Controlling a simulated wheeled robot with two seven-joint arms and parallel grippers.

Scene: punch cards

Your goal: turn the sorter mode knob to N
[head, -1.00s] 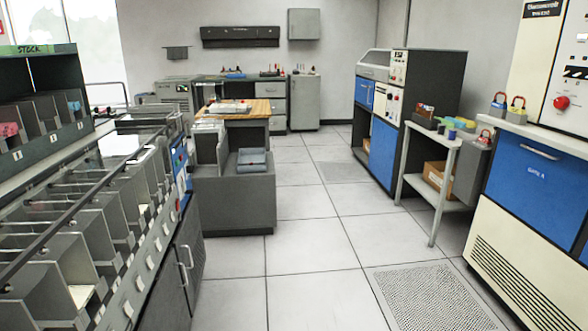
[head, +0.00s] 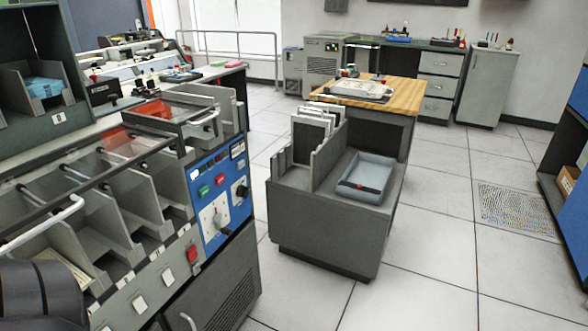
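The sorter (head: 150,270) fills the left side of the head view, with a row of open card pockets along its top. Its blue control panel (head: 222,200) is on the near right end. The panel has a large pale dial with a light lever-shaped knob (head: 215,221) and a smaller dark knob (head: 241,189) above right of it. Green and red buttons sit beside them. The letters around the knobs are too small to read, so I cannot tell which setting either knob points to. Neither gripper is in view. A dark rounded part at the lower left corner seems to be my arm.
A grey cart (head: 322,221) with upright racks and a blue-grey tray (head: 366,177) stands just right of the sorter. A wood-topped desk (head: 398,92) is behind it. The tiled floor (head: 430,235) right of the cart is open.

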